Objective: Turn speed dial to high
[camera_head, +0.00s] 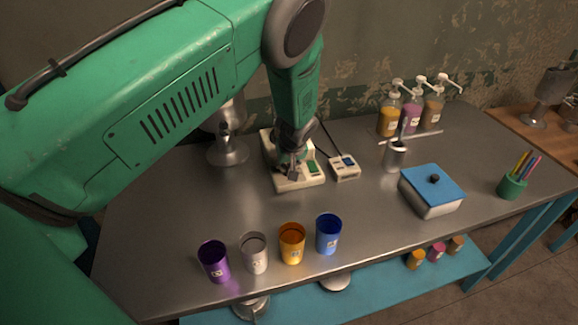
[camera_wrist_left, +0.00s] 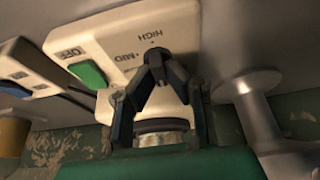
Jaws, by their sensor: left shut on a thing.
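The cream control unit (camera_head: 297,183) stands on the metal table, below my left gripper (camera_head: 292,170). In the left wrist view the unit (camera_wrist_left: 118,50) shows upside down, with the labels OFF, MID and HIGH and a green switch (camera_wrist_left: 88,74) by OFF. My left gripper (camera_wrist_left: 157,66) has its fingers closed around the dark speed dial (camera_wrist_left: 156,55), which is mostly hidden between the fingertips. The dial is near the MID and HIGH labels, but I cannot tell which way its pointer faces. My right gripper is in neither view.
A small white switch box (camera_head: 344,167) with a blue switch sits right of the unit. Purple (camera_head: 214,262), grey (camera_head: 254,254), orange (camera_head: 292,244) and blue (camera_head: 328,235) cups line the front. A blue-lidded box (camera_head: 432,190) and pump bottles (camera_head: 410,112) stand to the right.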

